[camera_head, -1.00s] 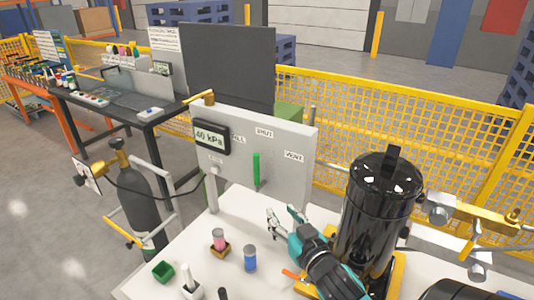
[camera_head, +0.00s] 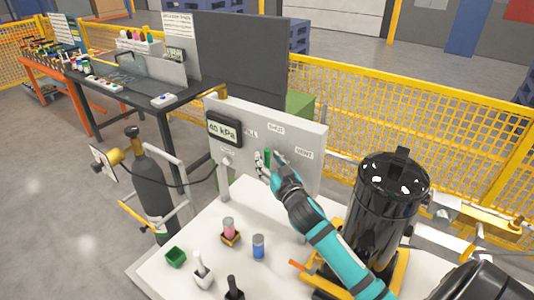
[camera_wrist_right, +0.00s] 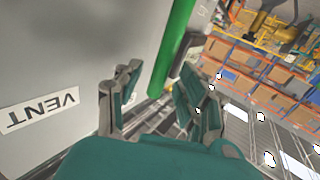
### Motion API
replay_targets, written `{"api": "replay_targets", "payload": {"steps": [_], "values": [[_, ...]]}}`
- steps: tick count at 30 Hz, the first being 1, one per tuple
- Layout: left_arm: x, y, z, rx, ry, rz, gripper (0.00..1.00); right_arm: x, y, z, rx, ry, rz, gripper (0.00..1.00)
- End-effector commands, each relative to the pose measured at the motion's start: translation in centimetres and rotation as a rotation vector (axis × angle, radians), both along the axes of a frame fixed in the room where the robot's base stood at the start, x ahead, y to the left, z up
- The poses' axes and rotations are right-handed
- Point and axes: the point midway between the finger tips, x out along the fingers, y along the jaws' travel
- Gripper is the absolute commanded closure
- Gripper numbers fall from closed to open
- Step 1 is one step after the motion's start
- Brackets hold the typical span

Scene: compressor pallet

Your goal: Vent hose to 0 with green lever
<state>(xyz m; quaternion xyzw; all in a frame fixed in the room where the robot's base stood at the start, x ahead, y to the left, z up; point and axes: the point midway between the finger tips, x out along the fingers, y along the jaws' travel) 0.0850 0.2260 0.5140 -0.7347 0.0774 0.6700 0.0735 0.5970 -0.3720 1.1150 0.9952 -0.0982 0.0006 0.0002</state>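The grey panel (camera_head: 313,138) carries FILL, SHUT and VENT labels and a gauge (camera_head: 224,128) reading 40 kPa. The green lever (camera_head: 267,156) stands about upright on the panel's face, below the SHUT label (camera_head: 276,128); its lower part is hidden by my right gripper (camera_head: 268,163). In the right wrist view, the green lever (camera_wrist_right: 178,42) runs down between the spread fingers of my right gripper (camera_wrist_right: 158,98). The fingers look open, with visible gaps beside the lever. The VENT label (camera_wrist_right: 40,108) is to the left there. My left gripper is not in view.
A black tank (camera_head: 385,215) stands right of my right arm. A pink jar (camera_head: 229,227), a blue jar (camera_head: 258,245) and a green box (camera_head: 176,256) are on the white table (camera_head: 150,268). A dark gas cylinder (camera_head: 152,195) stands left. Yellow mesh fencing (camera_head: 400,120) is behind.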

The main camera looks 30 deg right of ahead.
Motion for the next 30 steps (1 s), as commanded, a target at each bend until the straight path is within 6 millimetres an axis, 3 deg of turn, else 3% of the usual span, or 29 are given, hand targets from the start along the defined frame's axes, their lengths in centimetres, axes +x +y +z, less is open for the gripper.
{"api": "replay_targets", "payload": {"steps": [6,14,24,30], "values": [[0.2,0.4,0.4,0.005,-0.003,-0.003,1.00,1.6,-0.3,0.0,-0.001,0.001,0.000,0.60],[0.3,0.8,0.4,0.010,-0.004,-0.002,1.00,1.7,-0.3,-0.1,-0.001,0.001,0.000,0.60],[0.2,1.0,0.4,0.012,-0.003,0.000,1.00,1.7,-0.3,-0.1,0.000,0.001,0.000,1.00],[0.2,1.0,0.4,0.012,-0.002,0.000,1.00,1.7,-0.3,-0.1,0.000,0.001,0.000,1.00]]}}
